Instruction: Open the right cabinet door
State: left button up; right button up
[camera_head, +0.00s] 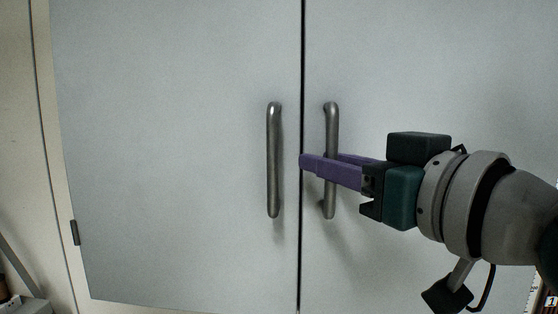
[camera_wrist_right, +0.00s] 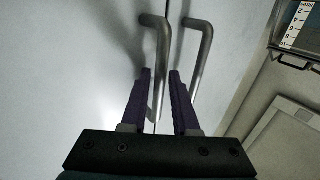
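The right cabinet door (camera_head: 430,70) is pale grey and closed, level with the left door along a dark vertical seam. Its upright metal bar handle (camera_head: 331,125) stands just right of the seam. My right gripper (camera_head: 322,160) comes in from the right, its purple fingers on either side of the bar at mid-height. The gripper looks open around the bar. My left gripper is not in view.
The left door (camera_head: 170,130) is closed, with a matching handle (camera_head: 273,160) left of the seam, near my right fingertips. A beige wall (camera_head: 18,120) borders the cabinet at left. The right wrist view shows a drawer-like unit (camera_wrist_right: 292,60) at upper right.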

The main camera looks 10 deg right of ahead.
grip_shut()
dwell(1.3)
